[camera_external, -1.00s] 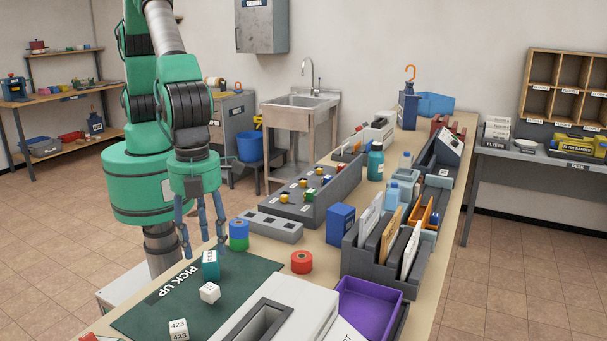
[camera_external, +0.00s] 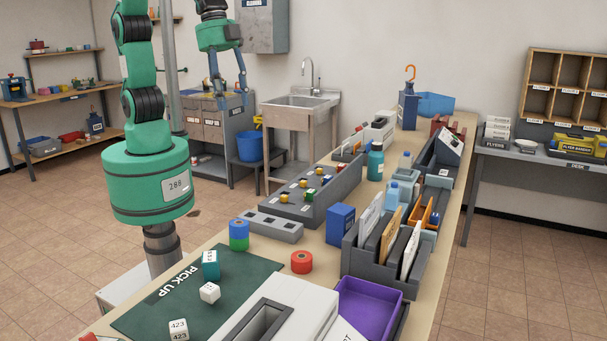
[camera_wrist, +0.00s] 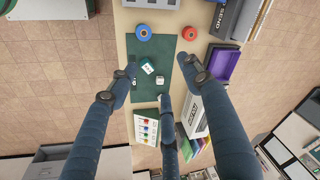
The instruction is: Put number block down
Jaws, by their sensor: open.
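Several number blocks rest on the dark green PICK UP mat (camera_external: 135,322). A teal-sided block (camera_external: 210,266) stands near the mat's far edge. A white block (camera_external: 210,293) lies tilted in view just in front of it. White blocks marked 423 (camera_external: 178,329) sit at the near edge, one seemingly on another. The wrist view looks down on the mat (camera_wrist: 172,58) with a white-topped block (camera_wrist: 148,68) and a second white block (camera_wrist: 159,80) on it. My gripper (camera_external: 229,92) is raised high beyond the table's left side, its fingers spread and empty.
Blue-green rolls (camera_external: 239,236) and a red roll (camera_external: 302,262) stand beyond the mat. A grey slotted block (camera_external: 275,227), a blue box (camera_external: 340,225), file holders and a purple tray (camera_external: 368,304) crowd the table. The air around my gripper is clear.

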